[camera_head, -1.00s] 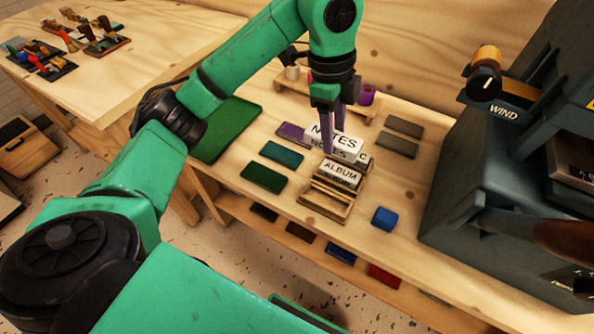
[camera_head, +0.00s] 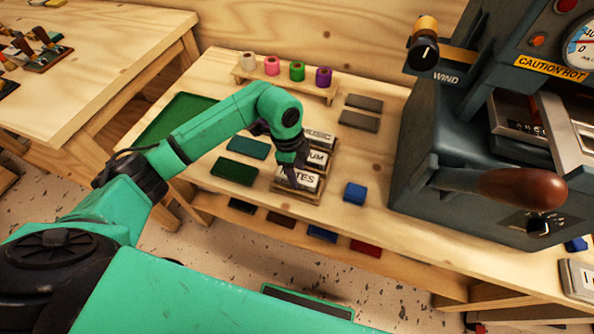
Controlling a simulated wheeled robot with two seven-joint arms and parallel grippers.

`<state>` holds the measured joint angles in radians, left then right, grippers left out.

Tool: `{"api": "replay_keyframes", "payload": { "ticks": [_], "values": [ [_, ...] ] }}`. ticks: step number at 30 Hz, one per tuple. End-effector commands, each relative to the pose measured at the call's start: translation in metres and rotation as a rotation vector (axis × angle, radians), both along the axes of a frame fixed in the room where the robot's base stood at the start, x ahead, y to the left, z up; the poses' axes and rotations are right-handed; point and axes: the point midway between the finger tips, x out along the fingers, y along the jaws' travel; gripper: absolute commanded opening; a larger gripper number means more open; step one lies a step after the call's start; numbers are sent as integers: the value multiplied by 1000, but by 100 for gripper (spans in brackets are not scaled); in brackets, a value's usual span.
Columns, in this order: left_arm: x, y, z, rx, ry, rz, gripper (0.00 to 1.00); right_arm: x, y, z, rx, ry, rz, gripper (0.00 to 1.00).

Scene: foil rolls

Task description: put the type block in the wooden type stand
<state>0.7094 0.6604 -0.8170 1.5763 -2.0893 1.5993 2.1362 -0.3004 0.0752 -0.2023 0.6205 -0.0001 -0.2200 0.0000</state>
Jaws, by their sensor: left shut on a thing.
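The type block reading NOTES (camera_head: 299,181) is a white-faced block at the front of the wooden type stand (camera_head: 312,198). My left gripper (camera_head: 297,170) is shut on it from above, and the fingers partly cover its lettering. The block is at the stand's front slot; I cannot tell whether it rests fully on the bottom. Behind it in the stand are an ALBUM block (camera_head: 318,158), partly hidden by my gripper, and a MUSIC block (camera_head: 319,137). My right gripper is not in view.
A blue block (camera_head: 355,193) lies just right of the stand. Dark green pads (camera_head: 234,172) lie left and grey pads (camera_head: 359,121) behind right. A rack of colored foil rolls (camera_head: 285,82) stands at the back. The large press (camera_head: 450,150) fills the right side.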

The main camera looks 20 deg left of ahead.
Motion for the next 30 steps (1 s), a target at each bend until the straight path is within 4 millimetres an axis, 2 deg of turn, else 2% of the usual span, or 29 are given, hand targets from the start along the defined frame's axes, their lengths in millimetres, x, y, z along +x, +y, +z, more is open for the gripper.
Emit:
{"api": "replay_keyframes", "payload": {
  "ticks": [9, 10, 11, 12, 22, 24, 26, 30],
  "values": [
    [0, 0, -9, -1, 0, 0, 0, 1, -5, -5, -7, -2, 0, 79],
    [0, 0, -8, 0, 1, 0, 61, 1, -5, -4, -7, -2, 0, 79],
    [0, 0, -8, 0, 1, 0, 72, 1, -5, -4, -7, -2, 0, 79],
    [0, 0, -8, 0, 1, 0, 79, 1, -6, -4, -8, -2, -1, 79],
    [0, 0, -3, 0, 0, 0, 79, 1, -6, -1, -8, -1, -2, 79],
    [0, 0, 6, -1, -2, 0, 79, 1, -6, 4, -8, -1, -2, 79],
    [2, 2, 14, 0, -5, 1, 79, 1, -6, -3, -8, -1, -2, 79],
    [2, 8, 51, 1, -7, 0, 79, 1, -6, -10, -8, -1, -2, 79]
  ]
}}
